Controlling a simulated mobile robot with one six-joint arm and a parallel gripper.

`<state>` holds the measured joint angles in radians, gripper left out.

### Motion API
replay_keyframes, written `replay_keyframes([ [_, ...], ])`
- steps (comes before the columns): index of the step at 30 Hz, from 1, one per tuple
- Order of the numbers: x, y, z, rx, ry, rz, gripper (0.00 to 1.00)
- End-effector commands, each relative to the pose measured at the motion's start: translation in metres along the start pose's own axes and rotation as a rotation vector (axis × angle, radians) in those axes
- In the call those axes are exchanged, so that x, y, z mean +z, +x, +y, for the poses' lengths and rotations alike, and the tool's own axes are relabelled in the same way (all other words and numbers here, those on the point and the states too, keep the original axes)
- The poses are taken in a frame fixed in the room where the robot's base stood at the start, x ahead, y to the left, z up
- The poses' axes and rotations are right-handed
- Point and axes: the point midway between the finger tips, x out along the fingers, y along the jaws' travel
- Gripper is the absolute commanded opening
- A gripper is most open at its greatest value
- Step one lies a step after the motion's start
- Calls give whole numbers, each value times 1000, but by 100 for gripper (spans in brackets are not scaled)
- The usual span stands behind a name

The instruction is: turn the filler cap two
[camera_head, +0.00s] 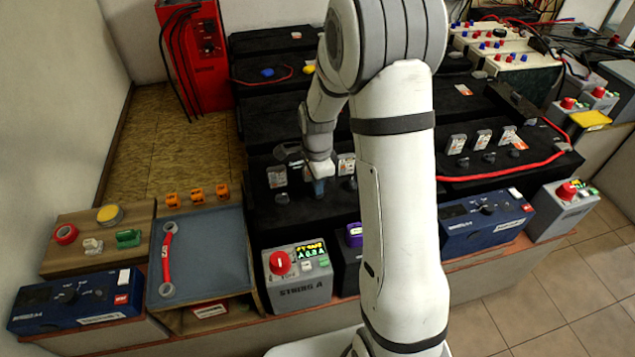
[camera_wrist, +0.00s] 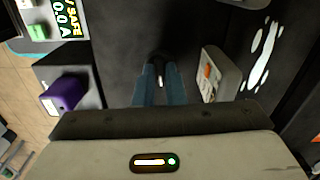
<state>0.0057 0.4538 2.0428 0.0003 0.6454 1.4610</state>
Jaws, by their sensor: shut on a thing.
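My gripper (camera_head: 318,188) points down at the black battery on the near bench, between two black filler caps, one on its left (camera_head: 282,198) and one on its right (camera_head: 350,184). In the wrist view my gripper (camera_wrist: 159,80) has its two blue-grey fingers shut around the middle filler cap (camera_wrist: 158,64), a small dark cap with a light mark. The fingers hide most of this cap, and the head view hides it behind the gripper. White tags stand behind the left cap (camera_head: 277,177) and the right cap (camera_head: 346,164).
The String A box (camera_head: 298,278) with a red knob and lit display stands in front of the battery. A purple block (camera_head: 354,236) is beside it. In the wrist view a pale tag (camera_wrist: 217,75) stands close right of the fingers. A blue-grey tray (camera_head: 205,240) lies left.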

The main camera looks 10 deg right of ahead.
Motion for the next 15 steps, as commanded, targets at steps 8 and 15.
replay_keyframes([
  [8, 0, -1, -1, -2, 97, 0, 0],
  [15, 0, -1, -1, -2, 121, 0, 0],
])
